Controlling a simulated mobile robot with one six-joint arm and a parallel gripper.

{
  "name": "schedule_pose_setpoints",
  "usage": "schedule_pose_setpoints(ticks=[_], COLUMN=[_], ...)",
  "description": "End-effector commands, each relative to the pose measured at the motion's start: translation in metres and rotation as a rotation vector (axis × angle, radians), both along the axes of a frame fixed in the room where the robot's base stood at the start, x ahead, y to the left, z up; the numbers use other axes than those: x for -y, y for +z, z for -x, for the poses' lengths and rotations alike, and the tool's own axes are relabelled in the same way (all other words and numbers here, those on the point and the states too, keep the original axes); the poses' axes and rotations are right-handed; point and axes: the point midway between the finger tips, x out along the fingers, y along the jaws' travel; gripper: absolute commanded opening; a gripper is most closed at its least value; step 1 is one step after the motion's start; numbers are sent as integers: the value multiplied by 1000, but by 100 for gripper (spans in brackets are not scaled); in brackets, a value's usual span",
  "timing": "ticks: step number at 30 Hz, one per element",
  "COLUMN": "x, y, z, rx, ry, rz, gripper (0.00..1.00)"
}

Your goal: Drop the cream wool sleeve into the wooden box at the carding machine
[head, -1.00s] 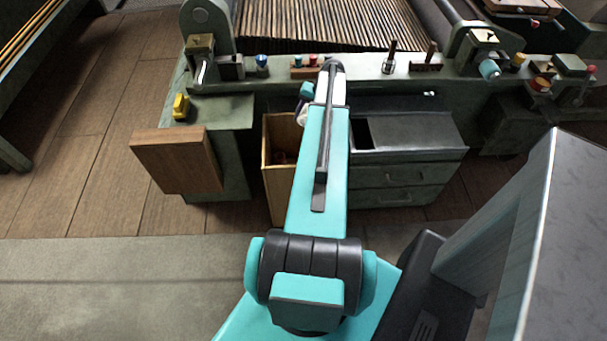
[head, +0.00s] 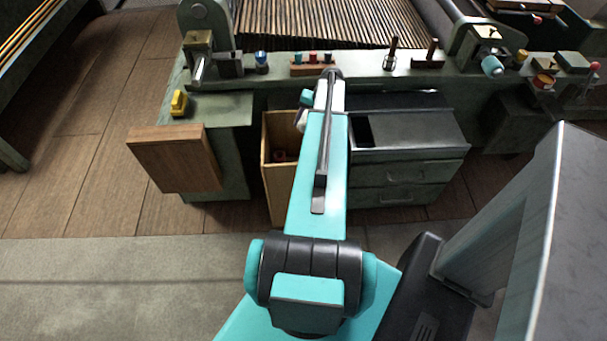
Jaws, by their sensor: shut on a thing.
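The wooden box (head: 279,195), tall and open at the top, stands at the carding machine (head: 370,68) in the head view, left of the grey drawers. My arm covers its right side. A small reddish-brown thing (head: 279,155) shows inside it. My gripper (head: 302,112) is at the far end of my teal arm, by the box's upper right rim. It is shut, with its fingers mostly hidden by the arm. A small pale piece, which looks like the cream wool sleeve (head: 301,121), shows at it. I cannot tell whether it is above the opening or behind it.
A grey drawer unit (head: 405,175) stands right of the box. A brown wooden panel (head: 175,160) and a yellow block (head: 179,102) are to its left. Several small bobbins line the machine's ledge. The floor in front at left (head: 120,285) is clear.

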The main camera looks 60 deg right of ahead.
Motion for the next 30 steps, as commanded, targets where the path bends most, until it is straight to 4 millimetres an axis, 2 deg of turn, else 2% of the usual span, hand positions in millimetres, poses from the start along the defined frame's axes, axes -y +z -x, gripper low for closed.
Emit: schedule_pose_setpoints(ticks=[4, 15, 16, 19, 30], x=[0, 0, 0, 0, 0], y=[-9, -10, -10, -10, -9], z=[0, 0, 0, 0, 1], rx=[0, 0, 0, 0, 0], ry=[0, 0, 0, 0, -1], rz=[0, 0, 0, 0, 0], gripper=[36, 36, 52, 69, 71])
